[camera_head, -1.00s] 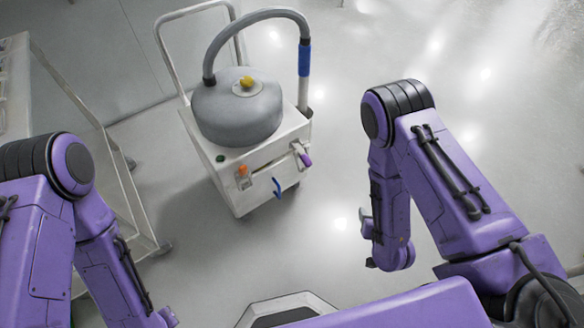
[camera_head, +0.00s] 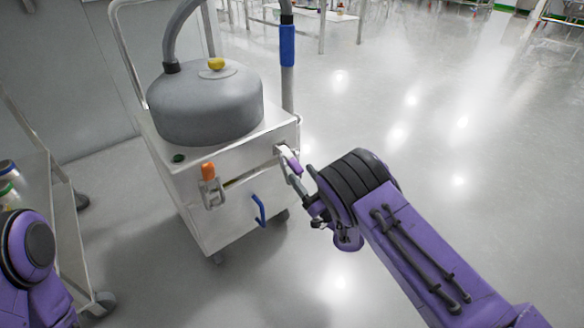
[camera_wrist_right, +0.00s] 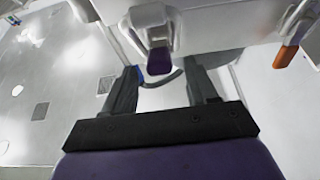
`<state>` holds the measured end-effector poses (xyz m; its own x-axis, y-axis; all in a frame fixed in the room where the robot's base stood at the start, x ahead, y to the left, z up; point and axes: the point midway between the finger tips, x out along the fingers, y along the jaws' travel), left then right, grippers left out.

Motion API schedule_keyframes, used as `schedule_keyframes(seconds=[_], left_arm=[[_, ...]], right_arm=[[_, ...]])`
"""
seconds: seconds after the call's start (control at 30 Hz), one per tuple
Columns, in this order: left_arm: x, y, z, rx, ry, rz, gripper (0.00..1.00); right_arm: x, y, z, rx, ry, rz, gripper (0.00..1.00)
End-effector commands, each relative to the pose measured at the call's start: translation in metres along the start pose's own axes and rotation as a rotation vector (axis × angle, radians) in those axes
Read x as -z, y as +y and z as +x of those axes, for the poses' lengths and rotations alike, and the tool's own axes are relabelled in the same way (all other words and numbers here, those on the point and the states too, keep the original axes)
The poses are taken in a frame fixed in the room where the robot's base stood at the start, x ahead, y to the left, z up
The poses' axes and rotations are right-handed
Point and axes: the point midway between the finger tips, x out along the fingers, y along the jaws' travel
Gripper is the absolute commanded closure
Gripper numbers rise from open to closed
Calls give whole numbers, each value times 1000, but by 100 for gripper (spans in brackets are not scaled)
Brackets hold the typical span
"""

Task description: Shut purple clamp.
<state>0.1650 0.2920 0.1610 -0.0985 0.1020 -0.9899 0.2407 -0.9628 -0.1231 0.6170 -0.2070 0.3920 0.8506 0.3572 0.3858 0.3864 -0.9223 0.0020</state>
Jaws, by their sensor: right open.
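The purple clamp (camera_head: 293,166) is on the front right edge of the white cart's top box, a purple-tipped handle on a pale metal bracket. My right gripper (camera_head: 304,190) is just to the right of and below it in the head view, partly overlapping it. In the right wrist view the clamp's purple tip (camera_wrist_right: 159,61) lies ahead of the gap between the two spread fingers of my right gripper (camera_wrist_right: 164,85), and no grip on it shows. Whether a finger touches the clamp I cannot tell. Only part of my left arm shows; its gripper is out of view.
The white cart (camera_head: 205,235) carries a grey drum (camera_head: 205,108) with a hose. An orange-tipped clamp (camera_head: 209,172) and a blue handle (camera_head: 259,211) are on its front. A shelf trolley (camera_head: 75,250) stands at left.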

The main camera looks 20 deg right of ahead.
Motion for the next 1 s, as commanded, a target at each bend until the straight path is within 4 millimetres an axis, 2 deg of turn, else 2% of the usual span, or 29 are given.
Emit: schedule_keyframes(seconds=[0.13,0.3,0.6,0.63,0.8,1.0], left_arm=[[-8,-3,8,0,-70,62,43],[-17,-7,9,-1,-132,115,43],[-19,-8,8,-1,-149,130,43],[-19,-8,8,-1,-149,129,43],[-19,-8,8,-1,-149,129,43],[-18,-8,6,-1,-139,121,43]], right_arm=[[-2,1,32,-3,4,-1,43],[-2,1,55,-2,0,1,43],[-1,0,62,-3,-3,0,43],[-1,0,61,-3,-3,0,46],[-1,1,61,-3,-3,0,100],[0,2,60,-5,-7,0,100]])
